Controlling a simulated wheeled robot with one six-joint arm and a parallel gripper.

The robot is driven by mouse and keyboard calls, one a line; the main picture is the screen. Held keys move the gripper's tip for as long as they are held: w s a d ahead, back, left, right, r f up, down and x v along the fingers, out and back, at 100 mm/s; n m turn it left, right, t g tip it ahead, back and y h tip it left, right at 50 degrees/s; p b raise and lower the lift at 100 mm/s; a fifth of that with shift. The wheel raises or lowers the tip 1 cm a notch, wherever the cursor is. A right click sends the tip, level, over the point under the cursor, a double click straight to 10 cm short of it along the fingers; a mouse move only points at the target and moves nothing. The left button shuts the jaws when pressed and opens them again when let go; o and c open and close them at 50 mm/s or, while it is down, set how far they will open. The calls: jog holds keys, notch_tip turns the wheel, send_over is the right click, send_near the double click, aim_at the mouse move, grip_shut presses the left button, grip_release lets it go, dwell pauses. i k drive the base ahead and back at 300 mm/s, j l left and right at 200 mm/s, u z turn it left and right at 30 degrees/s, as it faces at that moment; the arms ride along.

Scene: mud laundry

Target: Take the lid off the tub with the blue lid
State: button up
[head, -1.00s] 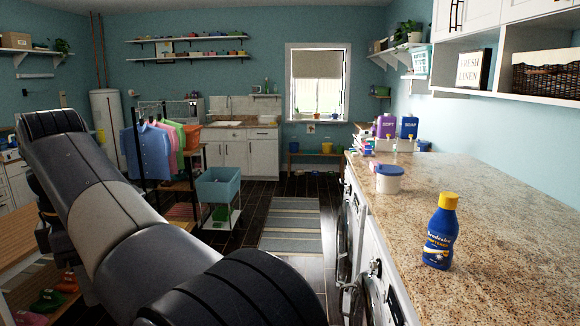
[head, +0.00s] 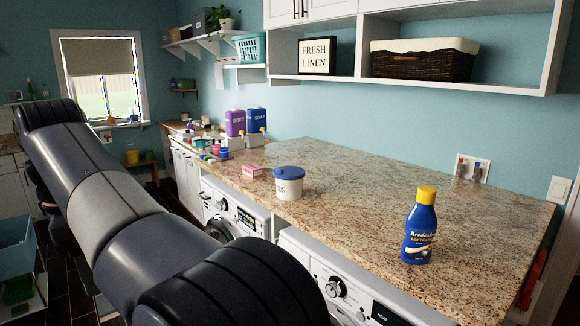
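A white tub (head: 289,189) stands upright on the granite counter, near its front edge, in the head view. Its blue lid (head: 289,173) sits on top of it. Dark lettering shows on the tub's side. My arm crosses the left and lower part of the view, in front of the counter. My gripper is out of view, so I cannot see its state.
A blue bottle with a yellow cap (head: 419,226) stands on the granite counter (head: 350,180), to the right of the tub. A pink box (head: 252,171) lies left of the tub. Purple (head: 235,123) and blue (head: 256,120) dispensers stand farther back. Washers (head: 235,212) are below.

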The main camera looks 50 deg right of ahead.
aim_at(284, 173)
jog(key=i+z, duration=0.3)
jog(key=i, duration=0.25)
jog(key=i+z, duration=0.35)
jog(key=i, duration=0.2)
jog(key=i+j+z, duration=0.3)
jog(key=i, duration=0.2)
jog(key=i+l+z, duration=0.15)
jog(key=z, duration=0.3)
jog(key=i+z, duration=0.35)
jog(key=z, duration=0.15)
jog(key=i+z, duration=0.25)
jog(key=z, duration=0.2)
jog(key=i+j+z, duration=0.15)
jog(key=i+z, duration=0.15)
jog(key=z, duration=0.2)
